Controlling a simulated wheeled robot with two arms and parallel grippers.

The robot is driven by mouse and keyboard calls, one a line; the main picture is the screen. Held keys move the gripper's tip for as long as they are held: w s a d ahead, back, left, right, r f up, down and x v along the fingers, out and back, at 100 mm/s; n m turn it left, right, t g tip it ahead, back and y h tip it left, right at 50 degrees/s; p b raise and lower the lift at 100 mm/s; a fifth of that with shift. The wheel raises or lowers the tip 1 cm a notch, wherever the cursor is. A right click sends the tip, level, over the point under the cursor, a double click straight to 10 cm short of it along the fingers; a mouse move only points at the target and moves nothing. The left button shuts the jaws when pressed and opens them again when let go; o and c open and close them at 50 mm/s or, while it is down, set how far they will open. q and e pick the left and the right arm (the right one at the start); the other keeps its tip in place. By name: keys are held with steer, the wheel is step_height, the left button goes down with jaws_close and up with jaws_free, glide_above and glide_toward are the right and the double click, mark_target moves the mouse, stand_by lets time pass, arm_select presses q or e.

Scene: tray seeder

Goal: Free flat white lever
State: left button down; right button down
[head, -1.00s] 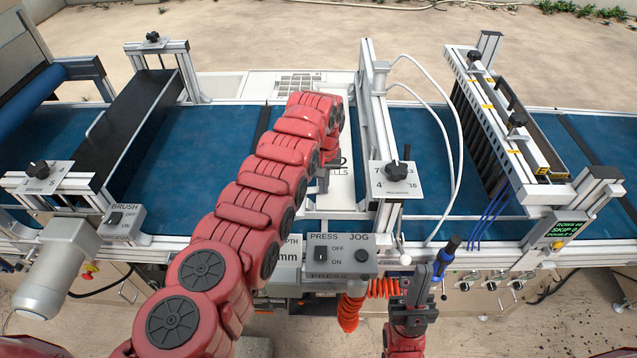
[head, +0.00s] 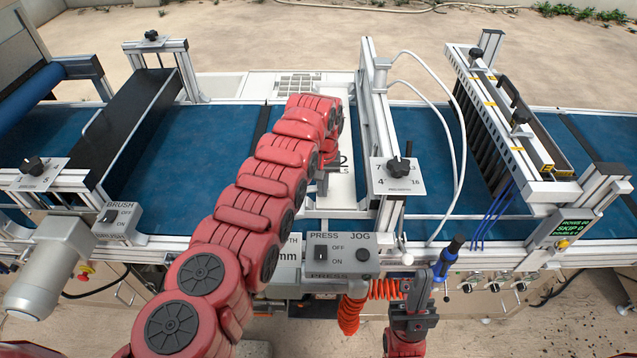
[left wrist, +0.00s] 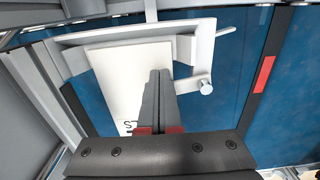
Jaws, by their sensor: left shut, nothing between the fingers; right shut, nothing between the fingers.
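In the left wrist view a flat white lever (left wrist: 186,84) reaches from behind my fingers to a round silver pin at its right end. It lies beside a pale lettered plate (left wrist: 112,82) inside a white bracket (left wrist: 190,27). My left gripper (left wrist: 158,74) is shut and empty, its fingertips over the plate and lever; I cannot tell whether they touch. The fingers hide part of both. In the head view my left gripper (head: 322,182) points down over the lettered plate (head: 344,185), and my arm hides the lever. My right gripper (head: 424,283) is shut and empty at the machine's front.
A blue-handled tool (head: 455,246) is close by my right gripper, near an orange coiled hose (head: 350,312). An upright frame with a dial plate (head: 399,180) stands right of my left gripper. The PRESS/JOG box (head: 339,250) is in front. Blue belt (head: 185,145) lies open to the left.

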arm_select(q)
steer(key=shift+w+a+b, duration=0.3)
steer(key=shift+a+b, duration=0.3)
steer(key=shift+b, duration=0.65)
step_height(320, 180, up, 2)
steer(key=shift+r+p, duration=0.25)
steer(key=shift+p, duration=0.85)
steer(key=shift+r+p, duration=0.85)
steer(key=shift+r, duration=1.6)
